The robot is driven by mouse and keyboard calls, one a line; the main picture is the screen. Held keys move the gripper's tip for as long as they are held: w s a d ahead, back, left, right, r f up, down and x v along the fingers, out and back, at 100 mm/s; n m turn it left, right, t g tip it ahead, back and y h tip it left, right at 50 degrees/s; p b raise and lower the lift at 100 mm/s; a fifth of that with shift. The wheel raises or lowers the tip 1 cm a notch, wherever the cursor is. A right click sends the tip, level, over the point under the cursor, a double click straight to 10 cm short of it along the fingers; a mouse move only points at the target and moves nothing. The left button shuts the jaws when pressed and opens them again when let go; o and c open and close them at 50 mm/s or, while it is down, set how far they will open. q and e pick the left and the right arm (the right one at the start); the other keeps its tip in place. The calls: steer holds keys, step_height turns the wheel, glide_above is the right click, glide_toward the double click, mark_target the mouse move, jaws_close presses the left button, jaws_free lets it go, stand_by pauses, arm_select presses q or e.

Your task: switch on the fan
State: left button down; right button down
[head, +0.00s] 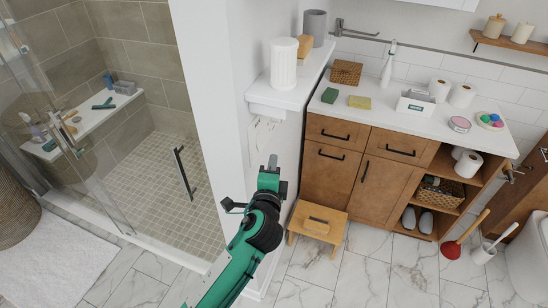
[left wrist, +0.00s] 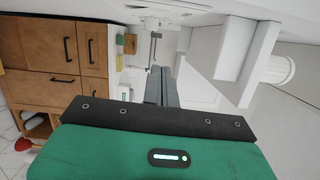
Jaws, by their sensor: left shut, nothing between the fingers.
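I cannot make out a fan in either view. A pale fitting (head: 262,138) with faint lines is on the white wall end below the shelf in the head view; I cannot tell whether it is a switch. My left gripper (head: 272,161) is shut and empty, pointing up in the picture just below that fitting. I cannot tell whether it touches the wall. In the left wrist view its dark closed fingers (left wrist: 159,86) extend away from the camera, with white surfaces beyond. My right gripper is not in view.
A white shelf (head: 293,100) juts out above the gripper, holding a white ribbed container (head: 283,64). A wooden vanity (head: 362,180) stands right of the arm, with a small step stool (head: 317,222) before it. A glass-fronted shower (head: 160,165) lies left.

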arm_select(q)
steer(key=shift+s+a, duration=0.2)
steer(key=shift+s, duration=0.8)
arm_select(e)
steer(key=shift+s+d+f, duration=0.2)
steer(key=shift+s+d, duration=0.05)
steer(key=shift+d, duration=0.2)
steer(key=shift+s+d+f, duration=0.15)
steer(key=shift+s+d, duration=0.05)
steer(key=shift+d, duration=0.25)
